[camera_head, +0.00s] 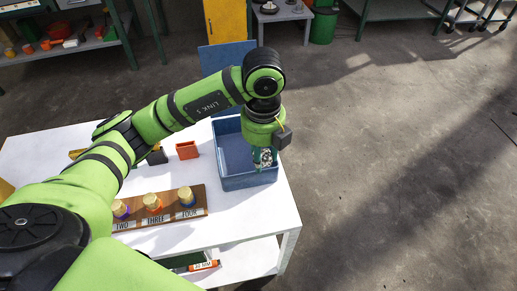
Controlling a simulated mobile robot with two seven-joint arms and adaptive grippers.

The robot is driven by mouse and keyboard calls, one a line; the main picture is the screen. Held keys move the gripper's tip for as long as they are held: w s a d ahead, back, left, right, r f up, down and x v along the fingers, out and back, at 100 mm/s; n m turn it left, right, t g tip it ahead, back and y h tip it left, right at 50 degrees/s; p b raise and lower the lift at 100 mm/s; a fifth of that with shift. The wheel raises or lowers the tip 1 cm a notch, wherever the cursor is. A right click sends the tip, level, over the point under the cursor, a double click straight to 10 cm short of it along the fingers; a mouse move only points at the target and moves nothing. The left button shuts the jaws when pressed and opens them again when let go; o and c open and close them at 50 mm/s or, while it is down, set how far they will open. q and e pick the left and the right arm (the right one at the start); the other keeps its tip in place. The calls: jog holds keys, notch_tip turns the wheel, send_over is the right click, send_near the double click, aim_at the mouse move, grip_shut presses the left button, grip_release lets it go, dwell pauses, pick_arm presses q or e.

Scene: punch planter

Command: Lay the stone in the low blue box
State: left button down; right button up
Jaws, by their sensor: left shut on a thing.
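The low blue box (233,151) stands at the right end of the white table, open at the top. My left gripper (264,160) points down over the right side of the box, with its arm reaching across the table from the left. It is shut on a small grey, speckled thing that looks like the stone (266,156), mostly hidden by the fingers. I cannot tell how far it is above the box floor. My right gripper is not in view.
On the white table (250,217), a brown board (171,213) holds several labelled, yellow-topped pieces. A small orange container (187,150) stands left of the box, and a dark thing (157,156) is partly behind my arm. Open floor lies to the right.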

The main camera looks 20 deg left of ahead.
pick_arm(q)
send_over(244, 157)
notch_tip(244, 157, down, 6)
jog(key=shift+f, duration=2.2)
jog(key=shift+f, duration=0.15)
jog(key=c, duration=0.7)
grip_release()
notch_tip(244, 157, up, 12)
jog(key=shift+r, duration=0.15)
